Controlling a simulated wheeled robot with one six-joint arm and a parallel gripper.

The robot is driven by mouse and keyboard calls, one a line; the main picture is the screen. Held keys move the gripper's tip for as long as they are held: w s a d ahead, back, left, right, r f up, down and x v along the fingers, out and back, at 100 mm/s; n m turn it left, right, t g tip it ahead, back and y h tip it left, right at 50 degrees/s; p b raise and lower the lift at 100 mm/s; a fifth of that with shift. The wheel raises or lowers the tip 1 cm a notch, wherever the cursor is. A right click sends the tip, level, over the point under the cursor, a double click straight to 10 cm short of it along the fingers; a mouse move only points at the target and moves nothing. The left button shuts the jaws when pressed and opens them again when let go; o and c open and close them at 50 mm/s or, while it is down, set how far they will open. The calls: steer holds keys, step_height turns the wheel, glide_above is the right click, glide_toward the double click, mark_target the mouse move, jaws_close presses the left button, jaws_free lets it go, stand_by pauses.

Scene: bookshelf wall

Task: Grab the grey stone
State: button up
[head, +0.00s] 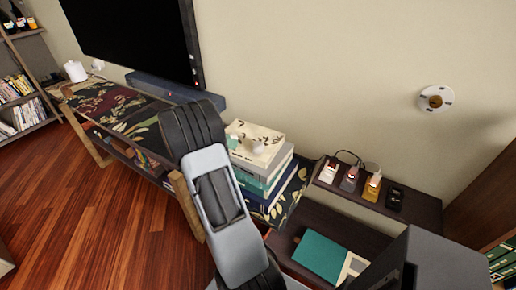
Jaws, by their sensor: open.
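A small pale, rounded lump (258,146) lies on top of a stack of books (262,172), behind and to the right of my arm. It may be the grey stone, but it is too small to tell for sure. My arm rises from the bottom middle of the head view and hides part of the stack's left side. My gripper's fingers do not show in this view.
A low bench with patterned cloth (105,100) runs left under a television (130,35). A dark shelf at right holds several chargers (351,180) and a black remote-like object (396,198). A teal book (320,258) lies below. Wood floor (90,200) is open at left.

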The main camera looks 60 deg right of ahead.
mark_target(255, 146)
steer(key=p+x, duration=0.1)
steer(key=x, duration=1.1)
steer(key=shift+s, duration=0.1)
steer(key=shift+f, duration=0.1)
steer(key=shift+s, duration=0.1)
steer(key=shift+c, duration=0.4)
steer(key=shift+f, duration=0.15)
steer(key=c, duration=0.6)
steer(key=shift+c, duration=0.2)
